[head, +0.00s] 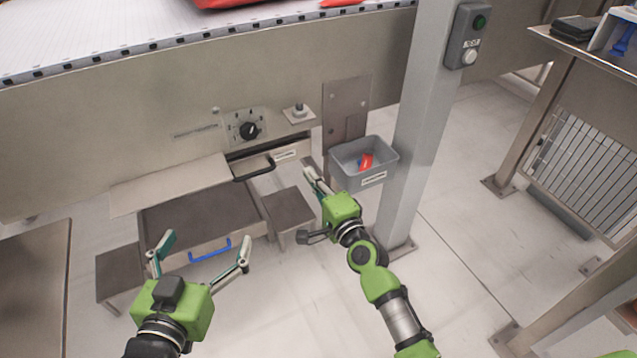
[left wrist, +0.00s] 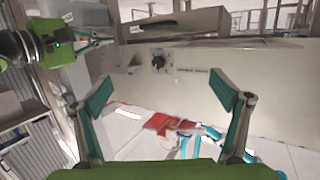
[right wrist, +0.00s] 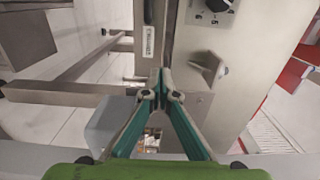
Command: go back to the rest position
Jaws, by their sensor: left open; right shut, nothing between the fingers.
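My left gripper (head: 205,246) is open and empty at the lower left of the head view, in front of the pulled-out drawer with the blue handle (head: 211,250). In the left wrist view my left gripper (left wrist: 162,95) has its teal fingers spread wide. My right gripper (head: 310,172) is shut and empty, just left of the small grey bin (head: 374,178) on the machine front. In the right wrist view my right gripper (right wrist: 161,84) has its fingertips together, in front of the machine's metal parts. A grey bin wall (right wrist: 108,128) shows behind its fingers.
The grey bin holds a small red and blue item (head: 366,161). A grey post (head: 424,110) with a button box (head: 468,38) stands right of my right arm. A dial panel (head: 247,127) is above the drawers. The floor right of the post (head: 450,230) is clear.

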